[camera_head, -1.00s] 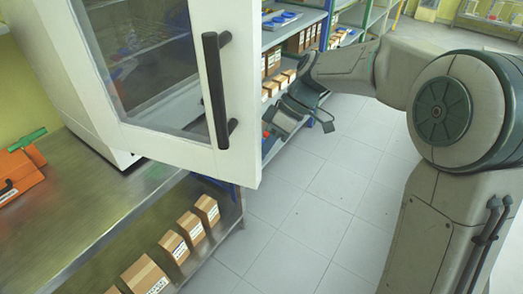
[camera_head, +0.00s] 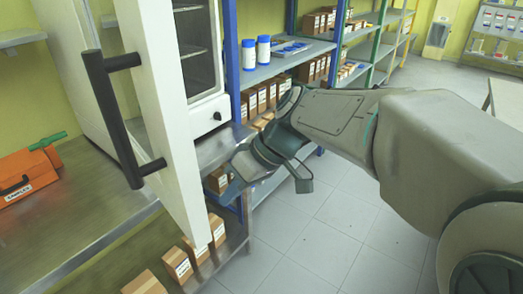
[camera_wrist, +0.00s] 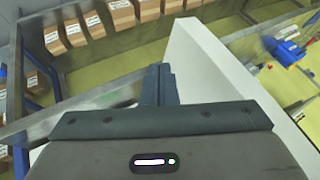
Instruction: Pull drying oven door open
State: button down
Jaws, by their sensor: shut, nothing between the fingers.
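The white drying oven (camera_head: 208,112) stands on the metal bench, its shelved interior showing. Its door (camera_head: 178,140) is swung well open and seen nearly edge-on, with the long black handle (camera_head: 115,120) on its left, outer face. My gripper (camera_head: 232,176) is on the right, inner side of the door, low near its free edge; its fingertips are hard to make out there. In the wrist view my gripper's fingers (camera_wrist: 159,84) are together and empty, with the white door (camera_wrist: 215,75) just right of them. I cannot tell whether they touch it. The handle is hidden in that view.
An orange case (camera_head: 25,185) sits on the metal bench (camera_head: 85,215) at left. Cardboard boxes (camera_head: 178,262) line the shelf below. A shelf rack (camera_head: 285,62) with bottles and boxes stands behind my arm. The tiled floor (camera_head: 320,235) at front right is clear.

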dwell(0.4)
jog(key=w+d+r, duration=0.3)
jog(key=d+r, duration=0.5)
jog(key=d, duration=0.1)
jog(key=s+d+f+m+t+h, duration=0.2)
jog(key=s+d+f+m+h, duration=0.1)
jog(key=f, duration=0.5)
jog(key=s+d+f+m+t+h, duration=0.1)
jog(key=s+d+f+m+h, duration=0.3)
jog(key=s+d+f+m, duration=0.2)
notch_tip(320, 180, down, 3)
jog(key=d+m, duration=0.1)
jog(key=d, duration=0.1)
jog(key=shift+d+m+t+b, duration=0.3)
jog(key=shift+d+t+b, duration=0.05)
jog(key=shift+d+t, duration=0.05)
jog(key=shift+s, duration=0.1)
